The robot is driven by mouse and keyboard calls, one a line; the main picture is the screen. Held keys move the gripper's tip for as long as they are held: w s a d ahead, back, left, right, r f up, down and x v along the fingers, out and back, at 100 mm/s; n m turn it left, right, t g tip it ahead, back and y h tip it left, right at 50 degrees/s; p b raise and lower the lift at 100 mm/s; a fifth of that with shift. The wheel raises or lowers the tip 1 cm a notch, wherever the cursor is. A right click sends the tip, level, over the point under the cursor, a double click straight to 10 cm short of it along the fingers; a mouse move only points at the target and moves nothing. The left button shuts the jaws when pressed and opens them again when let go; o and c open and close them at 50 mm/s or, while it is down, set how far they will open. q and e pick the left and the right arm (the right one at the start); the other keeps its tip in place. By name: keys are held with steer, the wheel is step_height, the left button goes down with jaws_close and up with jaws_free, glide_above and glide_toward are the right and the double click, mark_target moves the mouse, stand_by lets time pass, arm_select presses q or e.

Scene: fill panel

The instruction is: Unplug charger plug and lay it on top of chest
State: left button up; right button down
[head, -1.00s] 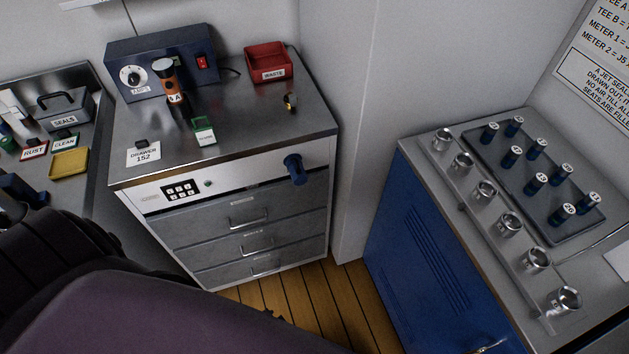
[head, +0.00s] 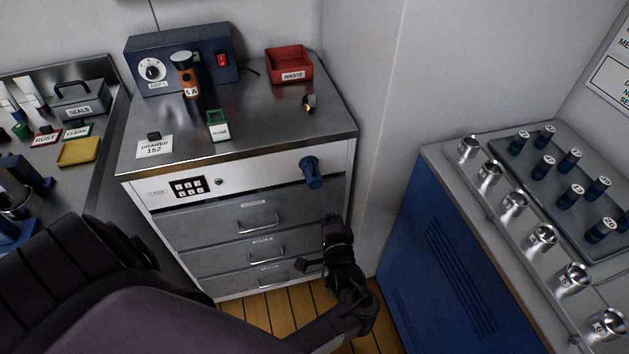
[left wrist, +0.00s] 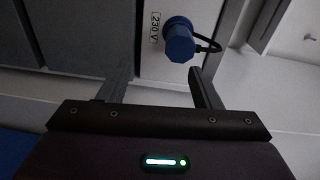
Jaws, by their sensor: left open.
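The blue charger plug (head: 311,173) sticks out of the white front panel of the chest (head: 266,185), at its upper right. In the left wrist view the plug (left wrist: 179,42) sits beside a "230 V" label, with a dark cable looping from it. My left gripper (head: 335,225) is below the plug in the head view, in front of the drawers. In the left wrist view its two fingers (left wrist: 160,85) are apart, with nothing between them, and the plug is beyond the tips. My right gripper is not in view.
The chest top carries a blue charger box (head: 180,62), an orange cylinder (head: 185,75), a red waste tray (head: 290,65), a green-framed tag (head: 218,125) and a drawer card (head: 154,147). The right front of the top is clear. A blue cabinet (head: 440,250) stands at right.

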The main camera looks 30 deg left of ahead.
mark_target(316, 184)
arm_select(q)
steer(key=shift+a+r+y, duration=0.2)
steer(key=shift+r+y, duration=0.4)
steer(key=shift+r, duration=0.65)
steer(key=shift+a, duration=0.1)
steer(key=b+x, duration=0.1)
steer(key=x, duration=0.2)
steer(key=b+x, duration=0.1)
steer(key=x, duration=0.1)
steer(key=shift+a+f+b, duration=0.1)
steer(key=shift+f+b, duration=0.15)
steer(key=shift+b, duration=0.1)
steer(key=shift+p+x, duration=0.3)
steer(key=shift+x, duration=1.55)
steer(key=shift+r+p, duration=0.1)
steer(key=shift+p, duration=0.35)
steer(key=shift+c, duration=0.5)
